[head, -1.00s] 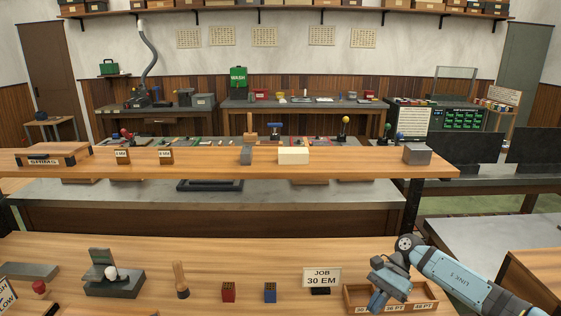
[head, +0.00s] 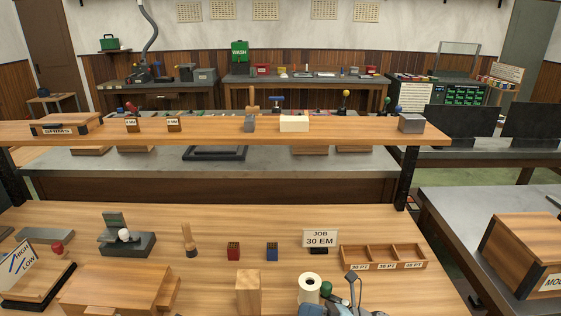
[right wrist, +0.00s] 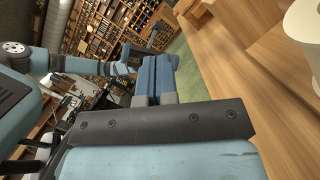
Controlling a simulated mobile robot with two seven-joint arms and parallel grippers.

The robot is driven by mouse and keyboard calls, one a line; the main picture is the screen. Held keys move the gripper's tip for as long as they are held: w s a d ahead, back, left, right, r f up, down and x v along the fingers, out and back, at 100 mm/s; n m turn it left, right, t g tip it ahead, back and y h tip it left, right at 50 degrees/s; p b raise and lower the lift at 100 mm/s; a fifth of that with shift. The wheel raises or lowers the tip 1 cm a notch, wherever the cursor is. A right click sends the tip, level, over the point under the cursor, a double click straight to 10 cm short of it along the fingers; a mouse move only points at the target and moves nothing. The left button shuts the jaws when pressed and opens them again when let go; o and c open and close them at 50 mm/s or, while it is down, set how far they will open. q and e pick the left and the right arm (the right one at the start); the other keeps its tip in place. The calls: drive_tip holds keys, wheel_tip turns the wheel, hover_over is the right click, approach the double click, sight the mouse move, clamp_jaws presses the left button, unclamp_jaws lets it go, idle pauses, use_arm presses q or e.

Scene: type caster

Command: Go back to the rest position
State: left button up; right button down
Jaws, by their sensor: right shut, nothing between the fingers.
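My right gripper shows in the right wrist view, its blue fingers (right wrist: 155,78) pressed together with nothing between them. In the right wrist view the gripper is beside the wooden bench edge, with green floor beyond. My left gripper is not seen in the head view.
A raised shelf (head: 215,132) runs behind. A wooden box (head: 525,255) stands right.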

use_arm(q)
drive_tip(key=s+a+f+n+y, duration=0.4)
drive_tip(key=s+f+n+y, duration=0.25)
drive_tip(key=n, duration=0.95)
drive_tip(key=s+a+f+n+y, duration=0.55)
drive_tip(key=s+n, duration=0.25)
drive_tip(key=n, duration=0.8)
use_arm(e)
drive_tip(key=s+d+f+n+t+h, duration=0.2)
drive_tip(key=s+d+f+n+h, duration=0.25)
drive_tip(key=s+n, duration=0.4)
drive_tip(key=s+d+f+n+t+h, duration=0.35)
drive_tip(key=s+n+h, duration=0.2)
drive_tip(key=n, duration=0.65)
drive_tip(key=s+d+f+n+t+h, duration=0.2)
drive_tip(key=s+d+f+n+h, duration=0.4)
drive_tip(key=n, duration=0.5)
use_arm(q)
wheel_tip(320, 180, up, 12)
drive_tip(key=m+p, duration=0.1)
drive_tip(key=p, duration=1.2)
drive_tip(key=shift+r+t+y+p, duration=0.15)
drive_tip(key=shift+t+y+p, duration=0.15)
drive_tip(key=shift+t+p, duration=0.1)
use_arm(e)
wheel_tip(320, 180, up, 13)
drive_tip(key=shift+s+a+f, duration=0.2)
drive_tip(key=shift+s+a, duration=0.05)
drive_tip(key=shift+s, duration=0.1)
